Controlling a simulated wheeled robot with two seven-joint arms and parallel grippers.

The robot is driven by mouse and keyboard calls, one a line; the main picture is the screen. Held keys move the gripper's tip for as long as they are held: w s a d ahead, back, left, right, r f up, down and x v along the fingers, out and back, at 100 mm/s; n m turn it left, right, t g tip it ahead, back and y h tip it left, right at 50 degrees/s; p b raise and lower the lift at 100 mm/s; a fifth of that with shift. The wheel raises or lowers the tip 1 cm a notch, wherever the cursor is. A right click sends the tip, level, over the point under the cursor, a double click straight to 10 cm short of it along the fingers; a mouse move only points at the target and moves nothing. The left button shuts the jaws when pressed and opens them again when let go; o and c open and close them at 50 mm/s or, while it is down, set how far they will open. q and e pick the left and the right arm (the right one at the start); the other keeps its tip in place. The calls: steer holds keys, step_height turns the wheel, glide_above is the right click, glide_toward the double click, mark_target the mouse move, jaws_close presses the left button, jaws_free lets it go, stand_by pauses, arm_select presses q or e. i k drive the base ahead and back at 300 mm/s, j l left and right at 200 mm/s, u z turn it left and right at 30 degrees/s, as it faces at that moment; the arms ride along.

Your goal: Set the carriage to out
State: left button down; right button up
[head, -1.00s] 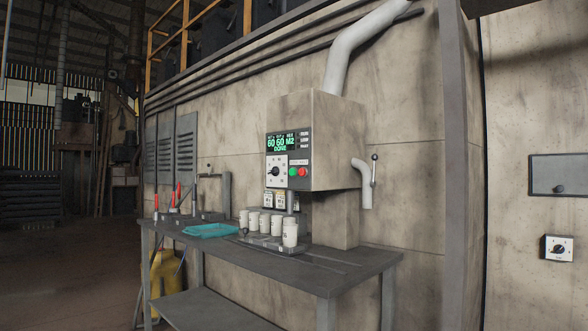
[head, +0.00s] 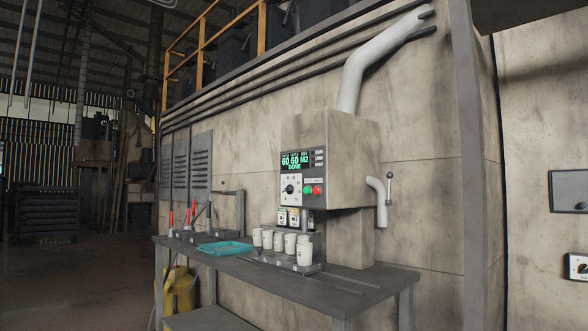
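A box-shaped machine (head: 345,155) stands on the workbench against the wall in the head view. Its green display (head: 296,159) shows 60, 60, M2 and DONE. Below it are a dial (head: 289,189), a green button (head: 307,190) and a red button (head: 317,190). A low carriage (head: 312,268) in front of the machine carries several white cups (head: 304,250) in a row. How far out the carriage sits is hard to tell from this angle. Neither of my grippers is in view.
A white pipe with a lever (head: 385,200) is on the machine's right side. A wall dial (head: 580,267) is at far right. Open floor lies at left.

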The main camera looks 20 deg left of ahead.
mark_target(284, 258)
steer(key=j+z, duration=0.4)
steer(key=i+j+z, duration=0.1)
steer(key=j+z, duration=0.4)
steer(key=j, duration=0.4)
steer(key=k+j+z, duration=0.1)
steer(key=j, duration=0.45)
steer(key=j+z, duration=0.1)
steer(key=j, duration=0.4)
steer(key=k+j, duration=0.15)
steer(key=j, duration=0.35)
steer(key=k+j+z, duration=0.15)
steer(key=j, duration=0.35)
steer(key=i, duration=0.05)
